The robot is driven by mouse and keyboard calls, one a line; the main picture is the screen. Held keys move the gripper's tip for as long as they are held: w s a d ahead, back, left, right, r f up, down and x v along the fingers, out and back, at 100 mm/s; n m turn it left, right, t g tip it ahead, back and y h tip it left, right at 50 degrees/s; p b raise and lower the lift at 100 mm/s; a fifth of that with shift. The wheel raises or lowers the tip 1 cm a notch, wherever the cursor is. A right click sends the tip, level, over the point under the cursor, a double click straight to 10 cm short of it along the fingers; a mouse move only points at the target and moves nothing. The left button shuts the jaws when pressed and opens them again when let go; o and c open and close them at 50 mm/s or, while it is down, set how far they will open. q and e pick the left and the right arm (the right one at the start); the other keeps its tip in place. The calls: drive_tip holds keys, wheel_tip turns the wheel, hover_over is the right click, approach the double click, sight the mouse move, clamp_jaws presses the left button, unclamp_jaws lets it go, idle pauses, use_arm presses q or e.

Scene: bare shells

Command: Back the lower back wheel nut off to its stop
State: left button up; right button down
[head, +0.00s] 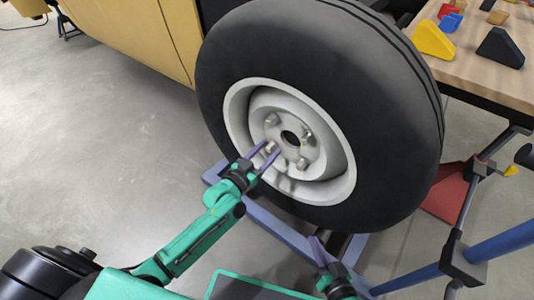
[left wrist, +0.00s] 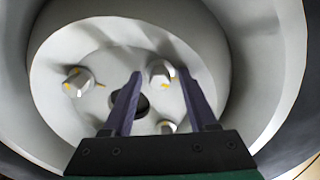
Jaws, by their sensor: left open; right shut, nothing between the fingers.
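The wheel (head: 385,110) stands upright with a pale rim and several nuts around a dark centre hole (head: 290,138). My left gripper (head: 272,146) is at the hub, its fingers open around the lower left nut (head: 270,148). In the left wrist view a nut with yellow marks (left wrist: 161,73) sits between the open fingertips (left wrist: 159,74); I cannot tell whether they touch it. Other nuts show at the left (left wrist: 77,81) and below (left wrist: 166,127). My right gripper (head: 319,250) is shut and empty, below the tyre.
A wooden table (head: 480,65) at the upper right holds a yellow block (head: 434,40), a black block (head: 500,48) and smaller pieces. A yellow panel (head: 140,30) stands behind left. A blue pole (head: 500,243) is at lower right. The floor at left is clear.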

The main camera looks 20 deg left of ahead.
use_arm(q)
clamp_jaws()
